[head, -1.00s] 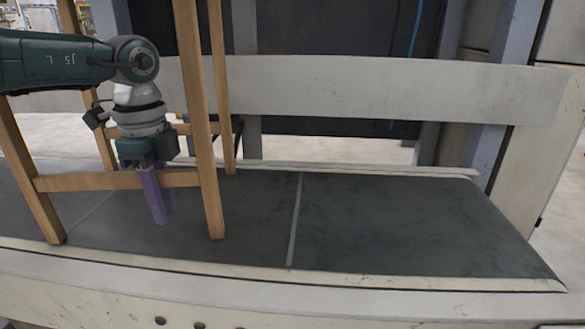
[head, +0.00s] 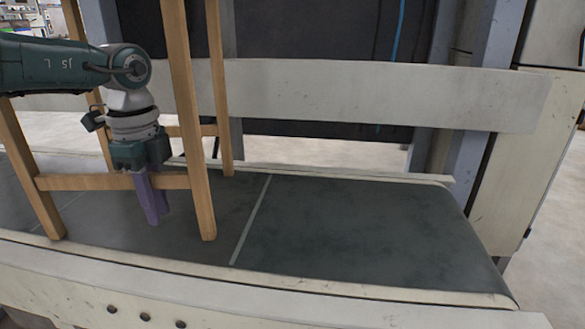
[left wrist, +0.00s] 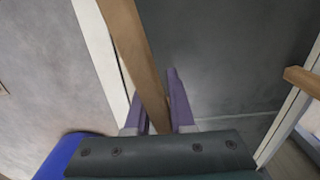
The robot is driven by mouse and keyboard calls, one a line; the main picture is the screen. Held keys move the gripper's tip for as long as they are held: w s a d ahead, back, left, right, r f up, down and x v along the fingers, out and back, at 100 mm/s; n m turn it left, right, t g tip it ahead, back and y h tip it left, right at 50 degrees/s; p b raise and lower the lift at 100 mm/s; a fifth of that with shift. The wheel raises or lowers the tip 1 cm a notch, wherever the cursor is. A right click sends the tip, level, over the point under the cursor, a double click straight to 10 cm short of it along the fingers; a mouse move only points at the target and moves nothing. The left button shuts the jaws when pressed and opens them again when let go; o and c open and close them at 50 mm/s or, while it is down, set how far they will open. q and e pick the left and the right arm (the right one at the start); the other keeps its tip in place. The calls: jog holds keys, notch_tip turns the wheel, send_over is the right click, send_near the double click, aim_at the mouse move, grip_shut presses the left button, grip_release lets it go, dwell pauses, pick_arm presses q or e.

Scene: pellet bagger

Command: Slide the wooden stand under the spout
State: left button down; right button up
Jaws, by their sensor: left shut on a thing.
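The wooden stand (head: 192,130) is an open frame of tall legs and cross rails, upright on the dark belt, at the left of the head view. Its top is cut off by the picture edge. My left gripper (head: 157,216) has purple fingers pointing down, shut on the stand's low front rail between two legs. In the left wrist view a wooden bar of the stand (left wrist: 135,50) runs between the purple fingers (left wrist: 156,95). The spout is not in view. My right gripper is not in view.
The dark conveyor belt (head: 350,225) is clear to the right of the stand, with a pale seam (head: 250,220) just beyond the nearest leg. A pale crossbeam (head: 380,95) runs behind the belt. The belt ends at the right, near a machine post (head: 485,140).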

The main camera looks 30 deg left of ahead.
pick_arm(q)
jog(key=shift+w+d, duration=0.1)
jog(key=c, duration=0.8)
grip_release()
jog(key=shift+o, duration=0.6)
notch_tip(320, 180, up, 7)
jog(key=p, duration=0.4)
jog(key=shift+f, duration=0.15)
jog(key=shift+r+p, duration=0.35)
jog(key=shift+r, duration=0.15)
jog(key=shift+c, duration=0.4)
